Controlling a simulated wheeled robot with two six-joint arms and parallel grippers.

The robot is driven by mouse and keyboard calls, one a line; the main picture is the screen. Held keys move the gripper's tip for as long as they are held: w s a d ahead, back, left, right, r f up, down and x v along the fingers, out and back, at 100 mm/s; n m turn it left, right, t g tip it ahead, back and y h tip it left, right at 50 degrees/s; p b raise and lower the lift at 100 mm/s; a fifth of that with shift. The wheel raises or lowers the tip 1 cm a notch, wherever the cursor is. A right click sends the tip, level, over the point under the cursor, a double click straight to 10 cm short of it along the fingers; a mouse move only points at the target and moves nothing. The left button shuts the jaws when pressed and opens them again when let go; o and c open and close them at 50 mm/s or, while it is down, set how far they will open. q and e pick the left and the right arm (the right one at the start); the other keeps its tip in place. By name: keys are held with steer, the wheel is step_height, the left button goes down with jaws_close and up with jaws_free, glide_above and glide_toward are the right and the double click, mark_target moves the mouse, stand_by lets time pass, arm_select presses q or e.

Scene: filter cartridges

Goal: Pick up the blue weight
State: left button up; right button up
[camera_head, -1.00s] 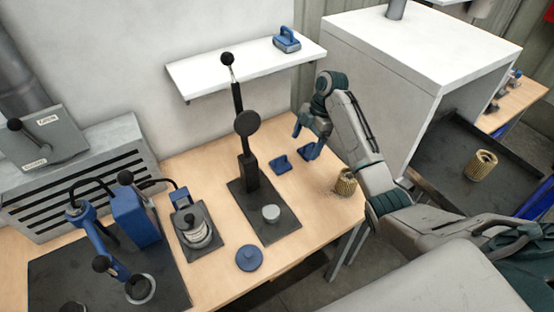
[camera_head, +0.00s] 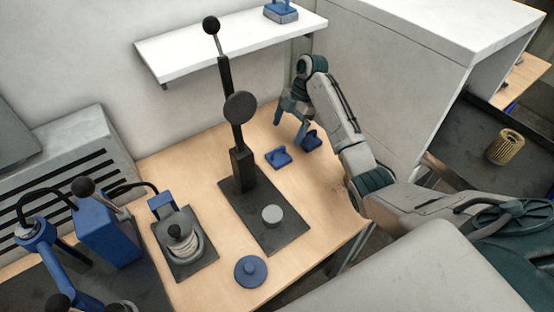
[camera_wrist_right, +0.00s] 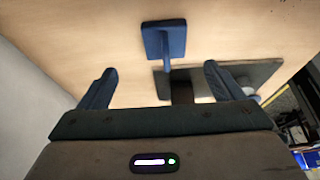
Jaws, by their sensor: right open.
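Several blue pieces are in view, and I cannot tell for certain which is the weight. A round blue disc with a knob (camera_head: 251,270) lies near the table's front edge. A blue handled block (camera_head: 281,12) sits on the shelf. In the right wrist view, a blue plate with a stem (camera_wrist_right: 163,42) lies beyond my open fingers (camera_wrist_right: 160,85). My left gripper is not in view.
A black lever press (camera_head: 240,165) stands on a dark base with a grey puck (camera_head: 272,215). The white shelf (camera_head: 200,52) hangs behind. A brass-coloured cartridge (camera_head: 506,147) lies in the dark tray at right.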

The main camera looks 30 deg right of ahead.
mark_target(280, 155)
steer(key=b+x, duration=0.1)
steer(key=x, duration=0.1)
steer(key=b+x, duration=0.1)
steer(key=x, duration=0.1)
steer(key=shift+s+b, duration=0.25)
steer(key=shift+b, duration=0.05)
steer(key=shift+w+a+f, duration=0.1)
steer(key=shift+f, duration=0.2)
steer(key=shift+a+f+b, duration=0.1)
steer(key=shift+f+b, duration=0.25)
steer(key=shift+b, duration=0.15)
steer(key=x, duration=0.1)
steer(key=p+x, duration=0.1)
steer(key=x, duration=0.1)
steer(key=shift+s+a, duration=0.1)
steer(key=shift+s, duration=0.25)
steer(key=shift+a+f, duration=0.1)
steer(key=shift+f, duration=0.35)
steer(key=shift+r, duration=0.1)
steer(key=c, duration=1.6)
steer(key=shift+w, duration=0.1)
